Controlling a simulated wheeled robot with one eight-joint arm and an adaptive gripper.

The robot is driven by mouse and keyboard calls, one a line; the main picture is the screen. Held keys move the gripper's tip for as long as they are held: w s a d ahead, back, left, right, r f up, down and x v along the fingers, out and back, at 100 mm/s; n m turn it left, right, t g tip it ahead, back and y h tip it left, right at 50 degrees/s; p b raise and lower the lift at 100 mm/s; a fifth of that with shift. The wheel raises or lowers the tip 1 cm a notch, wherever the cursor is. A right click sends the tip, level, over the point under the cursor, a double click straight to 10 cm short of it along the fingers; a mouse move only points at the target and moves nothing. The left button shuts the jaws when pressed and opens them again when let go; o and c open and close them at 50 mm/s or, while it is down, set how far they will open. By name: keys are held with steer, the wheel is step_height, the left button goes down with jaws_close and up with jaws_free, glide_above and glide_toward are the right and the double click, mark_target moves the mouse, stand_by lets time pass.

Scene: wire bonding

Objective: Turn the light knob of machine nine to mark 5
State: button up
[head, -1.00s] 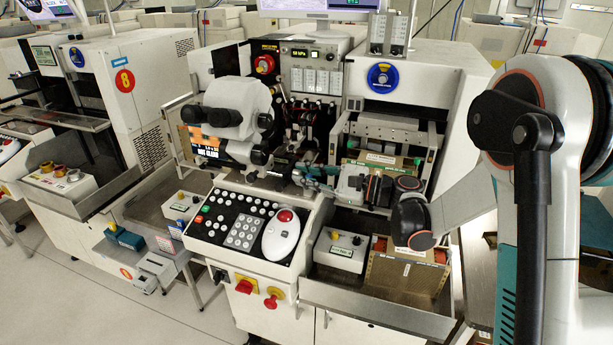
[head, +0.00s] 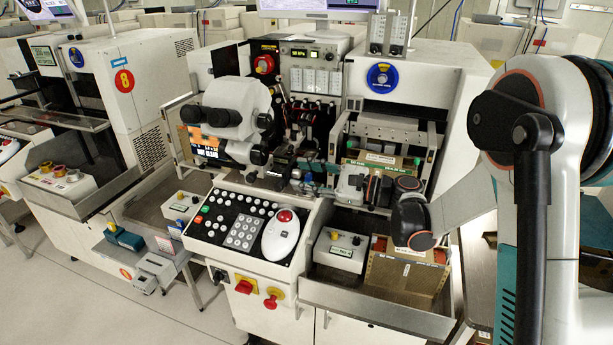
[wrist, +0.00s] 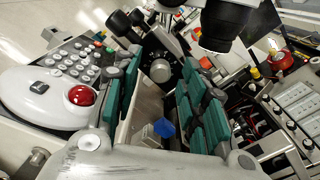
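The machine in the middle of the head view (head: 418,62) stands beside a machine marked 8; no number 9 is readable on it. In the wrist view a grey round knob (wrist: 160,70) with a lighter face sits at the far end of the gap between my fingers; I take it for the light knob. My gripper (wrist: 166,78) is open, with teal pads on both sides of the knob's line. Contact cannot be made out, and no mark is readable. In the head view my gripper (head: 312,176) is small, in front of the machine's middle; it hides the knob there.
A brown box (head: 405,272) stands in the tray at right.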

steer(key=shift+d, duration=0.1)
steer(key=v, duration=1.1)
steer(key=shift+s+d, duration=0.15)
steer(key=shift+d, duration=0.25)
steer(key=s+a+r+n+h, duration=0.1)
steer(key=s+a+n+h, duration=0.1)
steer(key=s+n+h, duration=0.65)
steer(key=s+d+n+h, duration=0.3)
steer(key=s+d+h, duration=0.1)
steer(key=s, duration=0.5)
steer(key=s+d+f+n+t+h, duration=0.1)
steer(key=s+d+n+h, duration=0.2)
steer(key=s+d, duration=0.3)
steer(key=s+h, duration=0.1)
steer(key=s, duration=0.2)
steer(key=shift+s+f+n, duration=0.15)
steer(key=shift+s+n, duration=0.1)
steer(key=shift+n, duration=0.1)
steer(key=shift+d+h, duration=0.1)
steer(key=shift+h, duration=0.15)
